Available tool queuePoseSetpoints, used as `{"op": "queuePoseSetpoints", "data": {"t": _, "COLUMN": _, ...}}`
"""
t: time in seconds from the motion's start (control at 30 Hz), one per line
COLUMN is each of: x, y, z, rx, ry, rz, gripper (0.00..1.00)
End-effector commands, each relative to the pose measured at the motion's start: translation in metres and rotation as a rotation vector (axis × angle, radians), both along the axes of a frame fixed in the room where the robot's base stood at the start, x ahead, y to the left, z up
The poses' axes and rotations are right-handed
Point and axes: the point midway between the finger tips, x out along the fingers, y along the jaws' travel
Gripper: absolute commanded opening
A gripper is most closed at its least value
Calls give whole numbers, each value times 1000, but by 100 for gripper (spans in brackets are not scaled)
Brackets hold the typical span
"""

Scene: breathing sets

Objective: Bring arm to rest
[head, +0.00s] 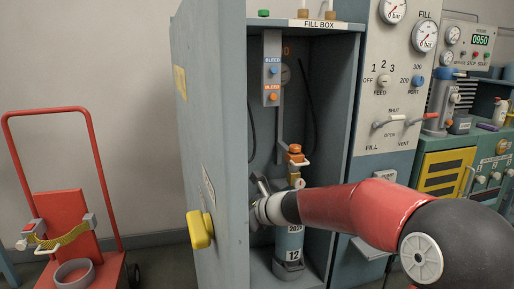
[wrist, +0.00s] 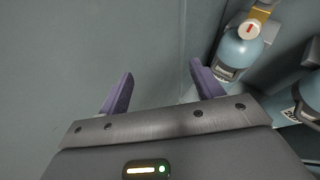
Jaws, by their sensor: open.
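My red and black arm reaches from the right into the open fill box (head: 341,150) in the head view. My gripper (head: 258,187) is just inside the box, near the open door's inner side; its fingers are partly hidden there. In the wrist view my gripper (wrist: 160,90) shows two purple fingers spread apart with nothing between them. A blue cylinder (head: 289,243) stands upright in the box, behind and below my wrist. In the wrist view a blue cylinder (wrist: 239,52) is to the right of the fingers, apart from them.
The box door (head: 222,130) stands open on the left with a yellow handle (head: 200,229). A red hand cart (head: 75,225) is at the far left. Panels with gauges and a FILL/VENT lever (head: 405,120) are right of the box. A second cylinder (wrist: 308,95) is at the wrist view's right edge.

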Motion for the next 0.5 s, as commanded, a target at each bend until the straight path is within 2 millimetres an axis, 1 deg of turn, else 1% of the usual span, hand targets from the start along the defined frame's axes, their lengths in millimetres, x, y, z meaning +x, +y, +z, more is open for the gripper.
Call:
{"op": "queuePoseSetpoints", "data": {"t": 0.03, "x": -22, "y": -2, "z": 2, "rx": -126, "ry": -88, "rz": 75, "gripper": 66}}
{"op": "queuePoseSetpoints", "data": {"t": 0.17, "x": -72, "y": -19, "z": -1, "rx": -434, "ry": -291, "rz": 286, "gripper": 66}}
{"op": "queuePoseSetpoints", "data": {"t": 0.23, "x": -99, "y": -33, "z": -1, "rx": -591, "ry": -389, "rz": 398, "gripper": 66}}
{"op": "queuePoseSetpoints", "data": {"t": 0.37, "x": -148, "y": -65, "z": -1, "rx": -864, "ry": -546, "rz": 616, "gripper": 66}}
{"op": "queuePoseSetpoints", "data": {"t": 0.4, "x": -162, "y": -76, "z": -1, "rx": -943, "ry": -588, "rz": 684, "gripper": 66}}
{"op": "queuePoseSetpoints", "data": {"t": 0.47, "x": -185, "y": -93, "z": -2, "rx": -1057, "ry": -645, "rz": 789, "gripper": 66}}
{"op": "queuePoseSetpoints", "data": {"t": 0.5, "x": -199, "y": -106, "z": -2, "rx": -1129, "ry": -680, "rz": 857, "gripper": 66}}
